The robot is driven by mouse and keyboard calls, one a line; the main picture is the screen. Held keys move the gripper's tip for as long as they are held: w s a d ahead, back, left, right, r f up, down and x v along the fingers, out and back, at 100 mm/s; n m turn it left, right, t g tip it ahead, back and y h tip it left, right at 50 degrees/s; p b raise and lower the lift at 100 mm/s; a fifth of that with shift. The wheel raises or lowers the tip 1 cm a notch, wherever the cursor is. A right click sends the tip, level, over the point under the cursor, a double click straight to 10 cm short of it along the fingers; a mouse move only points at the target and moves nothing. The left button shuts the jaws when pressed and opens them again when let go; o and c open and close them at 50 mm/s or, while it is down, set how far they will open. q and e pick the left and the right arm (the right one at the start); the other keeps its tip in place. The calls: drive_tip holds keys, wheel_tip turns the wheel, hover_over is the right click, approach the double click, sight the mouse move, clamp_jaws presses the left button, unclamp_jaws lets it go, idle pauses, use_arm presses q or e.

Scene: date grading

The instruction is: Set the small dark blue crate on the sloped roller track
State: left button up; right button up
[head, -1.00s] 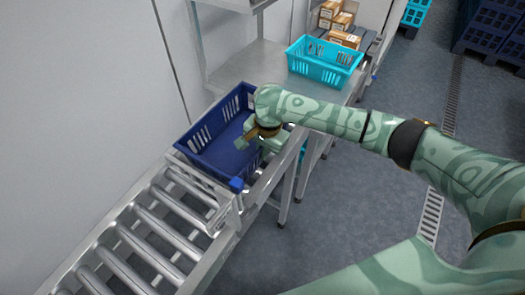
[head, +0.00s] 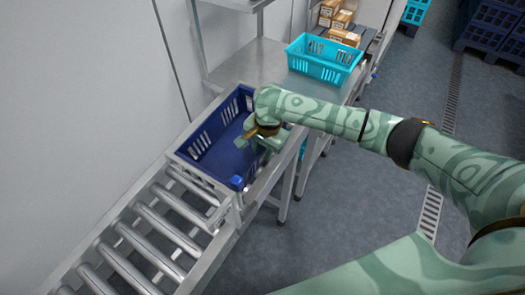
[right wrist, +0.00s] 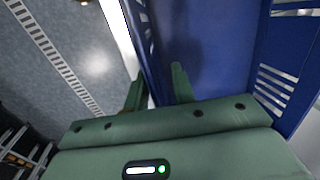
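The small dark blue crate (head: 208,122) sits at the far end of the sloped roller track (head: 135,238), between the side rails, beside the metal table. Its floor hides whatever lies under it. My right gripper (head: 252,135) is at the crate's right wall. In the right wrist view the two fingers (right wrist: 158,88) stand apart, one inside the crate (right wrist: 215,45) and one outside, with the wall between them and gaps showing. The crate looks empty. My left gripper is not in view.
A turquoise crate (head: 322,72) stands on the metal table (head: 245,68) behind. Cardboard boxes (head: 338,20) lie farther back. The wall (head: 80,100) runs close along the track's left. The nearer rollers are bare. Dark blue crates (head: 490,30) stand at the far right.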

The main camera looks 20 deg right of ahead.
wheel_tip(320, 180, up, 12)
drive_tip(key=s+p, duration=0.1)
drive_tip(key=p, duration=0.5)
drive_tip(key=shift+d+p, duration=0.35)
drive_tip(key=shift+d, duration=0.1)
drive_tip(key=shift+r, duration=0.1)
